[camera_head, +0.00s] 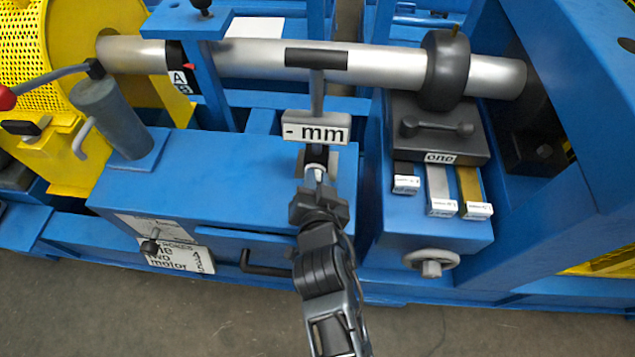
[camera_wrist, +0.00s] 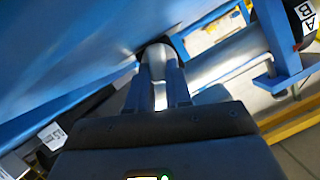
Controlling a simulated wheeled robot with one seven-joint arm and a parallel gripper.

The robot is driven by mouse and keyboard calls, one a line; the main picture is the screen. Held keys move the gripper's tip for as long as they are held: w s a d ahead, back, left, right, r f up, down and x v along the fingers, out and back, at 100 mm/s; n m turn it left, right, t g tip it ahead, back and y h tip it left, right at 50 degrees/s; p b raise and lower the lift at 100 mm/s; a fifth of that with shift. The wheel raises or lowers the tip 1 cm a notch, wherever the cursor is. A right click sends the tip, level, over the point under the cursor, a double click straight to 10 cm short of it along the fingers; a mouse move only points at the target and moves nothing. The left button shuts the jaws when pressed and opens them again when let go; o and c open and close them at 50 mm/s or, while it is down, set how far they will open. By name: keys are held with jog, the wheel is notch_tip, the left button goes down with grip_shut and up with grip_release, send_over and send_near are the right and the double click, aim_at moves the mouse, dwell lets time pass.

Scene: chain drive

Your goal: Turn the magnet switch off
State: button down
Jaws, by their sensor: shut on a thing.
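A gauge with a "- mm" display (camera_head: 316,128) stands on the blue machine, its post reaching up to the steel shaft. Its small grey base (camera_head: 331,163) is mostly hidden behind my gripper (camera_head: 316,166). My gripper is at this base, just below the display, and is shut on a small part there, which appears to be the magnet switch. In the wrist view, my gripper (camera_wrist: 158,72) has its two dark fingers on either side of a grey rounded part, the magnet switch (camera_wrist: 156,58). The switch's setting cannot be read.
The steel shaft (camera_head: 255,61) runs across above, with a dark ring (camera_head: 445,70) at right. A grey block marked "one" (camera_head: 409,147) and several labelled strips lie to the right. A grey post (camera_head: 111,118) with a red-tipped lever stands left. The blue top left of my gripper is clear.

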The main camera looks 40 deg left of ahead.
jog(key=shift+s+a+n+t+h+b, duration=0.1)
jog(key=shift+a+n+t+h+b, duration=0.1)
jog(key=shift+n+h+b, duration=0.35)
jog(key=shift+s+a+n+t+h+b, duration=0.1)
jog(key=shift+n+t+h+b, duration=0.15)
jog(key=shift+n+b, duration=0.5)
jog(key=c, duration=1)
grip_release()
jog(key=shift+c, duration=0.2)
jog(key=shift+p+v, duration=0.3)
jog(key=shift+v, duration=3.55)
